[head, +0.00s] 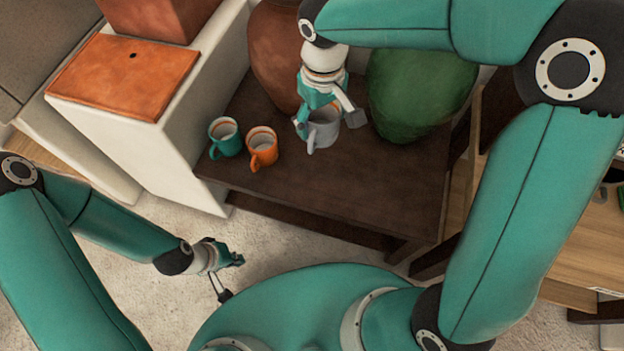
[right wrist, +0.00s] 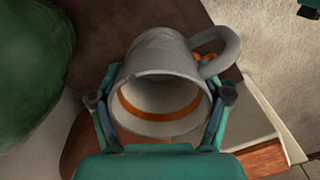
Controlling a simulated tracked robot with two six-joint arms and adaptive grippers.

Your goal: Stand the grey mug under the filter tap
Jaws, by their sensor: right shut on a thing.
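The grey mug (head: 324,133) is between the fingers of my right gripper (head: 329,114), which comes down on it from above at the dark wooden table. My right gripper (right wrist: 165,108) is shut on the mug (right wrist: 168,52) in the right wrist view, with the mouth facing the camera, an orange band inside and the handle at upper right. I cannot tell whether its base touches the table. My left gripper (head: 231,275) is open and empty, low over the floor at left. I cannot make out a filter tap in either view.
A teal mug (head: 226,142) and an orange mug (head: 262,152) stand left of the grey mug on the table (head: 345,190). A brown jar (head: 272,60) and a green jar (head: 405,100) stand behind. A white block with an orange top (head: 125,75) adjoins at left. The table's front is clear.

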